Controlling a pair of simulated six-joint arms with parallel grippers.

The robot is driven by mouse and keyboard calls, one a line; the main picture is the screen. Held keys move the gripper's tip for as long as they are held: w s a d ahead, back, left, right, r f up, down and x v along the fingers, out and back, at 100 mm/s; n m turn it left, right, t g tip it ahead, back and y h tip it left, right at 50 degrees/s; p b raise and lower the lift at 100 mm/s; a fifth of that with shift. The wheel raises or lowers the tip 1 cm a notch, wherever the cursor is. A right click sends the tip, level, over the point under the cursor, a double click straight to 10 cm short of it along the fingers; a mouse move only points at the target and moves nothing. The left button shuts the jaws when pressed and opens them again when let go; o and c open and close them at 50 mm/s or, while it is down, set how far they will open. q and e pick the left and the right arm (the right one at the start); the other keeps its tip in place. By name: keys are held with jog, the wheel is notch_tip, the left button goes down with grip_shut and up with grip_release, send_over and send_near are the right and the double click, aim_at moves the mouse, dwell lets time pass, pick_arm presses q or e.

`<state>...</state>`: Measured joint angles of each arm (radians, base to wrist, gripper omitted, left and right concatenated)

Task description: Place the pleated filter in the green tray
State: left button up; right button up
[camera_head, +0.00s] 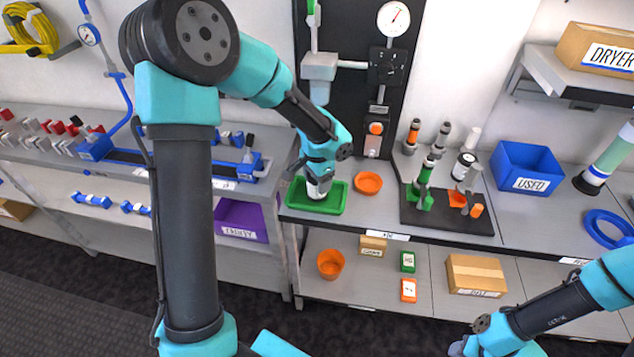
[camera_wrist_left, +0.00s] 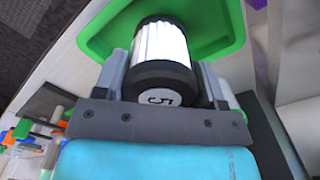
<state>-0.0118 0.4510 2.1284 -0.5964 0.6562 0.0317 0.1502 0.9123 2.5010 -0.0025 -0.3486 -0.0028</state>
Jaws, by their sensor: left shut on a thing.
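The pleated filter (camera_wrist_left: 160,45) is a white ribbed cylinder with a black end cap marked 5. My left gripper (camera_wrist_left: 161,82) is shut on it, one finger on each side of the cap. In the head view the filter (camera_head: 317,190) points down at the green tray (camera_head: 330,208), which sits at the left end of the grey bench. The filter's lower end is within the tray's outline; I cannot tell if it touches the tray floor. In the wrist view the green tray (camera_wrist_left: 228,25) lies behind the filter. My right gripper (camera_head: 462,346) is at the bottom edge, partly cut off.
An orange dish (camera_head: 368,183) stands just right of the tray. A dark panel with a gauge (camera_head: 393,19) rises behind. A black mat (camera_head: 452,217) with several fittings and a blue USED bin (camera_head: 527,169) are further right. A lower shelf holds an orange cup (camera_head: 330,264) and boxes.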

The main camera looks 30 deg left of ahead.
pick_arm(q)
jog(key=shift+f, duration=0.6)
jog(key=shift+f, duration=0.15)
jog(key=o, duration=1)
jog(key=shift+c, duration=0.2)
notch_tip(320, 180, up, 12)
jog(key=shift+r, duration=0.15)
